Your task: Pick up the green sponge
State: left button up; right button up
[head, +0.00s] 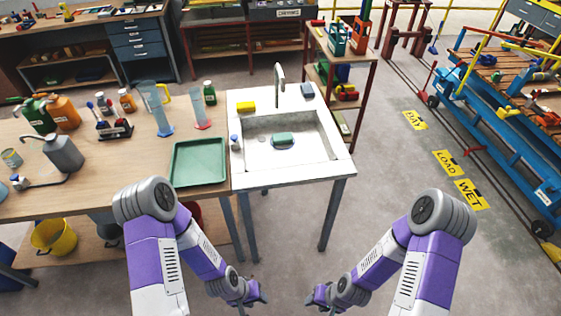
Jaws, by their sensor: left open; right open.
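A green block that looks like the green sponge (283,139) lies in the basin of the white sink (340,165), near the middle. My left gripper (260,293) is low in front of the sink, below the counter, open and empty. My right gripper (314,297) is to its right at about the same height, also open and empty. Both are well apart from the sponge. Their fingers are small in this view.
A yellow block (246,106) and a grey-blue block (307,90) lie on the sink's back rim beside the tap (279,82). A green tray (199,163), bottles and cylinders stand on the wooden bench to the left. A shelf rack (345,95) stands behind right.

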aim_at(283, 138)
jog(key=z, duration=1.45)
jog(key=i, duration=0.9)
jog(key=u, duration=0.45)
jog(key=i, duration=0.8)
jog(key=u, duration=0.8)
